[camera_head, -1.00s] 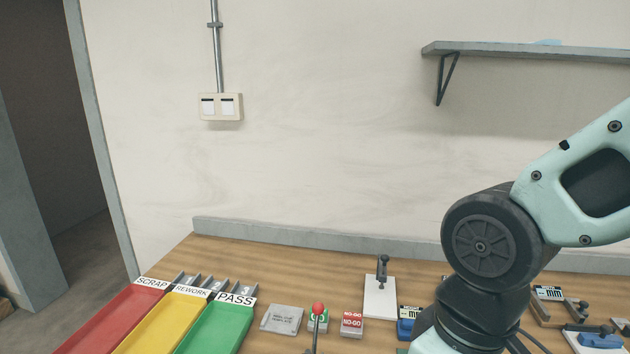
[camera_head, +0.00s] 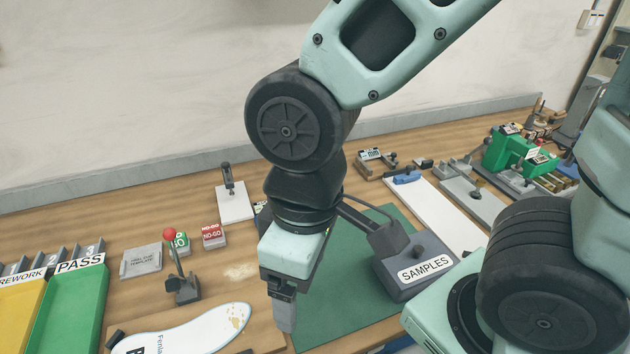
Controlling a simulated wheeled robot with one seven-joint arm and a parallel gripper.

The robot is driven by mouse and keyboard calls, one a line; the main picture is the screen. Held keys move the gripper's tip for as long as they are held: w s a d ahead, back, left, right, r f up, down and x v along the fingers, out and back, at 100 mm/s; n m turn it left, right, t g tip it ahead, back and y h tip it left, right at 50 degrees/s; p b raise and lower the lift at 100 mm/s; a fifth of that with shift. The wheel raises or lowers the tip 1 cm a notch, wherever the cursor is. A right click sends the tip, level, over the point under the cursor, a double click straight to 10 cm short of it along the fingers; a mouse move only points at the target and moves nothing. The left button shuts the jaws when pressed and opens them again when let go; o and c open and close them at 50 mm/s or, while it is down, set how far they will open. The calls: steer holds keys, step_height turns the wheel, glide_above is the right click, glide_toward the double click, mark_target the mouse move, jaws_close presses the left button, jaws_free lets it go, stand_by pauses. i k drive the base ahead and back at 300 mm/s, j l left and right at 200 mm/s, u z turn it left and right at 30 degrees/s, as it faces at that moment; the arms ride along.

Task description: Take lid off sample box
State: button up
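The sample box (camera_head: 412,284) is dark grey with a white SAMPLES label on its front. It stands on the green mat (camera_head: 345,309), right of the picture's middle. Its lid (camera_head: 434,249) appears to be on top, partly hidden behind a dark bracket piece that reaches out from my wrist. My gripper (camera_head: 285,318) points down to the left of the box, apart from it. Its fingers overlap in this view, so its opening does not show. I see nothing held in it.
A white insole (camera_head: 190,333) lies at front left. Colored trays, a red-knobbed lever (camera_head: 182,285) and GO/NO-GO blocks (camera_head: 213,236) stand to the left. Fixtures and a green device (camera_head: 512,150) stand at back right. Part of my body covers the lower right.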

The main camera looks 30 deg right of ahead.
mark_target(425, 259)
steer(key=j, duration=0.2)
steer(key=i+j+z, duration=0.1)
steer(key=j+z, duration=0.2)
steer(key=z, duration=0.15)
steer(key=j+z, duration=0.3)
steer(key=z, duration=1.35)
